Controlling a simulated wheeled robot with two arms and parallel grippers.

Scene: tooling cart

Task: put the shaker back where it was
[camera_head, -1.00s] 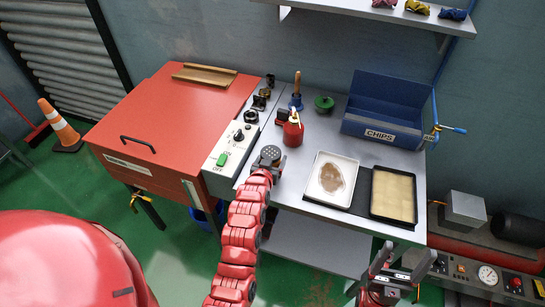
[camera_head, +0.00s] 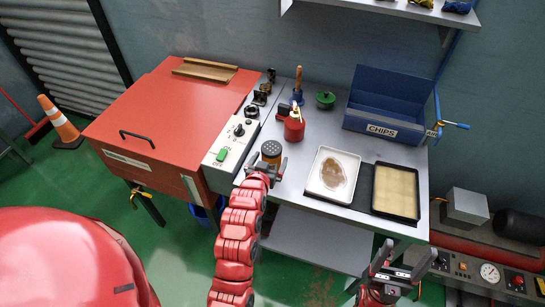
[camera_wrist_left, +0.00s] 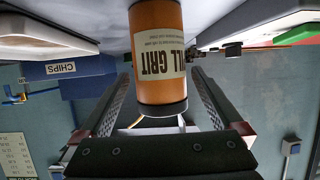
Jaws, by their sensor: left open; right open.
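The shaker (camera_head: 271,149) is an orange cylinder with a grey perforated top. It stands upright on the grey bench (camera_head: 300,178) near its front left edge, right of the control panel. In the left wrist view the shaker (camera_wrist_left: 158,60) appears upside down, with a pale "MILL GRIT" label, between the spread fingers. My left gripper (camera_head: 266,167) is open on the near side of the shaker; contact with the fingers cannot be told. My right gripper (camera_head: 395,262) is open and empty in front of the bench, below the trays.
A white tray (camera_head: 318,186) with brown grit and a dark-rimmed tan tray (camera_head: 396,191) lie to the right. A red can (camera_head: 294,128) stands behind the shaker. The control panel (camera_head: 229,142) is left, and a blue CHIPS bin (camera_head: 385,105) is at the back.

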